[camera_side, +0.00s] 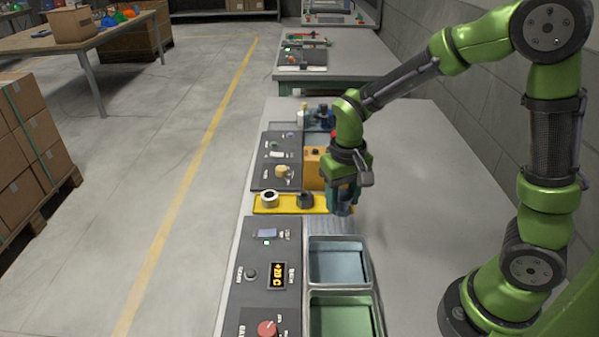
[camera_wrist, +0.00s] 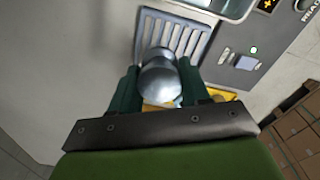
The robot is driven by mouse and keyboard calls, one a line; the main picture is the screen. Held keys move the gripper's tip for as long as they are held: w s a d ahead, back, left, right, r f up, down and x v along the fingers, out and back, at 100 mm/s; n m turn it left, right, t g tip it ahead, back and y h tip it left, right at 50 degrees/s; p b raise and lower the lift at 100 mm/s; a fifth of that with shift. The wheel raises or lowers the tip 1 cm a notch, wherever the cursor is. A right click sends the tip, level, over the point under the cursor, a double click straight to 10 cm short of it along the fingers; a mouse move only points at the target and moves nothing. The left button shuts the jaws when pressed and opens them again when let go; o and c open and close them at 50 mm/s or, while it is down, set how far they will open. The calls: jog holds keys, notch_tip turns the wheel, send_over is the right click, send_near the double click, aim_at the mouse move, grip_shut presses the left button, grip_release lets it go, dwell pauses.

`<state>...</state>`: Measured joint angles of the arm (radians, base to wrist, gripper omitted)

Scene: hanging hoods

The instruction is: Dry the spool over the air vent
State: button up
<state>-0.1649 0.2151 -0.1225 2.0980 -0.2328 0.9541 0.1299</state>
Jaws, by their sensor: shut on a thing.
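My gripper (camera_side: 343,207) is shut on a shiny, rounded grey metal piece, which looks like the spool (camera_wrist: 160,84). In the wrist view the spool sits between my two dark green fingers (camera_wrist: 158,88). In the side view it is mostly hidden by the fingers. The air vent (camera_wrist: 182,38), a slotted light grey grille, lies just past the spool in the wrist view. It also shows in the side view (camera_side: 330,226), below and close to my gripper. I cannot tell how high the spool is above the surface.
A yellow strip (camera_side: 268,211) behind the vent carries a white ring (camera_side: 270,198) and a dark ring (camera_side: 305,200). A blue basin (camera_side: 340,262) and a green basin (camera_side: 343,316) stand in front. A control panel (camera_side: 262,255) lies left. The bench at right is clear.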

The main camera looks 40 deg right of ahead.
jog(key=shift+w+a+r+m, duration=0.3)
jog(key=shift+w+a+r, duration=0.2)
jog(key=shift+w+r, duration=0.3)
jog(key=shift+f, duration=2.25)
jog(key=shift+w+d, duration=0.25)
jog(key=shift+d, duration=0.05)
jog(key=shift+s+a, duration=0.3)
jog(key=shift+w+d, duration=0.1)
jog(key=shift+w+d, duration=0.2)
